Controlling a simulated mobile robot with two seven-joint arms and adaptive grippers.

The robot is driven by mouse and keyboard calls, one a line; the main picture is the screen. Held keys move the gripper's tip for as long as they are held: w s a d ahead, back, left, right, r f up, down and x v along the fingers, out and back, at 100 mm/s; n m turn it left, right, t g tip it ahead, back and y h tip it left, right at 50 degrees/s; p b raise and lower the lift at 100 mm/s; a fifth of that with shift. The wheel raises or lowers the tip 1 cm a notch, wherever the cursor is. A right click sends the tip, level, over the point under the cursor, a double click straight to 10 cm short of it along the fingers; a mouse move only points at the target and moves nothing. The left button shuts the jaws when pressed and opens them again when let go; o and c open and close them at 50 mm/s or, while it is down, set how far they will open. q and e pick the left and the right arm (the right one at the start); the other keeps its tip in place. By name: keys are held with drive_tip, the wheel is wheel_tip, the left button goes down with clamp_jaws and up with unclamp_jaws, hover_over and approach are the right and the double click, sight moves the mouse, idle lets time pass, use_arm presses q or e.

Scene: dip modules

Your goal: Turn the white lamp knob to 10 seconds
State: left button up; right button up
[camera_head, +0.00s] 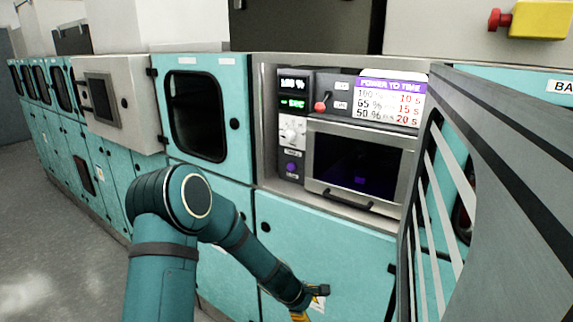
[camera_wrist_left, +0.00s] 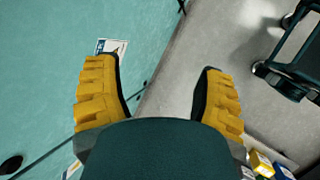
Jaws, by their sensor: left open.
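The white lamp knob (camera_head: 292,129) sits on the dark control panel, left of the chamber window, in the head view. Above it a display (camera_head: 293,85) appears to read 100 %, with a green readout below. A power-to-time chart (camera_head: 390,98) lists 100 % with 10 s, 65 % with 15 s and 50 % with 20 s. My left gripper (camera_wrist_left: 160,95) is open and empty in the left wrist view, its yellow fingers apart. In the head view it is low in front of the teal lower doors, well below the knob. My right gripper is not in view.
A red-tipped switch (camera_head: 321,104) and a purple button (camera_head: 291,168) share the panel with the knob. An open grey louvered door (camera_head: 490,170) stands close on the right. A handle (camera_head: 340,201) juts out under the dark window (camera_head: 355,163).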

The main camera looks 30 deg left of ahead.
use_arm(q)
drive_tip(key=w+a+r+n+t, duration=0.3)
drive_tip(key=w+a+r+n, duration=0.25)
drive_tip(key=r, duration=0.25)
drive_tip(key=w+a+r+n+t, duration=0.35)
drive_tip(key=w+a+r, duration=0.2)
drive_tip(key=r, duration=0.25)
drive_tip(key=n+t+y, duration=0.2)
drive_tip(key=n+t, duration=0.5)
drive_tip(key=n, duration=0.2)
approach(286, 138)
drive_tip(key=w, duration=0.2)
drive_tip(key=w+p, duration=0.1)
drive_tip(key=w, duration=0.2)
drive_tip(key=w+p, duration=0.1)
drive_tip(key=w, duration=0.2)
drive_tip(key=shift+w+d+r, duration=0.2)
drive_tip(key=shift+w+d, duration=0.05)
drive_tip(key=shift+d, duration=0.15)
drive_tip(key=shift+w+p, duration=0.55)
drive_tip(key=shift+w, duration=0.4)
drive_tip(key=c, duration=1.2)
